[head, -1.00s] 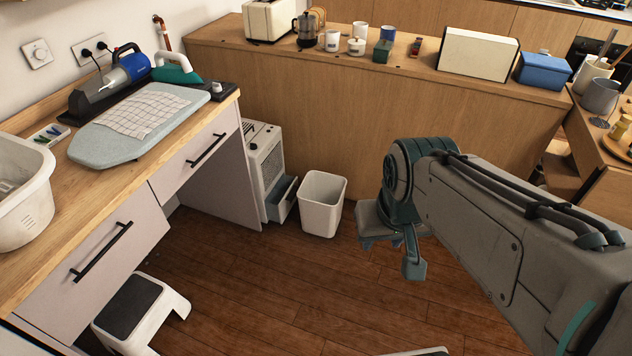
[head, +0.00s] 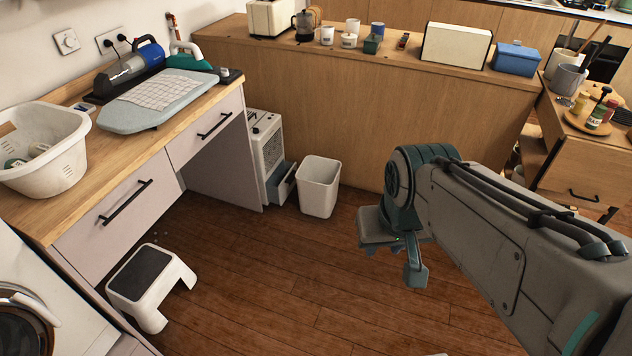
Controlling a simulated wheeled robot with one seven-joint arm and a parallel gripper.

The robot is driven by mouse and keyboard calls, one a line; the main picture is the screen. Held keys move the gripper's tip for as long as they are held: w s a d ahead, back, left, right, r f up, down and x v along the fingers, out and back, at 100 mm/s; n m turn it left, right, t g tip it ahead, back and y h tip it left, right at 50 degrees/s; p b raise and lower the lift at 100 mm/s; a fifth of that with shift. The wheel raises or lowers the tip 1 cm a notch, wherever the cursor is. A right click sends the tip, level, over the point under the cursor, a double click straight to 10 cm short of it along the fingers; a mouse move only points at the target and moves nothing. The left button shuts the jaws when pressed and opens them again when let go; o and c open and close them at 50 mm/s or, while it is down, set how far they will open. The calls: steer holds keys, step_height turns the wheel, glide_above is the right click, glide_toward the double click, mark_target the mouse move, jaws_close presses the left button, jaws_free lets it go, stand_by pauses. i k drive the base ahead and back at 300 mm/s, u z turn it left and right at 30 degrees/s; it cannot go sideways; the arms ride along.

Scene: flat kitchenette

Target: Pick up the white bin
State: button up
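The white bin (head: 319,188) stands upright on the wooden floor. It is open at the top, and its inside looks empty from here. It is in front of the long wooden cabinet and right of a small white appliance. My gripper (head: 397,262) is to the right of the bin and nearer to me, apart from it, pointing down.
A white appliance with an open blue-grey drawer (head: 283,185) stands close to the bin's left. A white step stool (head: 150,285) is at front left below the counter (head: 112,165). A white laundry basket (head: 45,150) sits on the counter. The floor before the bin is clear.

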mark_target(317, 178)
steer(key=z, duration=0.6)
steer(key=i, duration=1.05)
steer(key=z, duration=0.55)
steer(key=i, duration=1.5)
steer(key=u, duration=1.1)
steer(key=i, duration=0.8)
steer(key=u, duration=1.05)
steer(key=i, duration=0.3)
steer(key=u, duration=0.35)
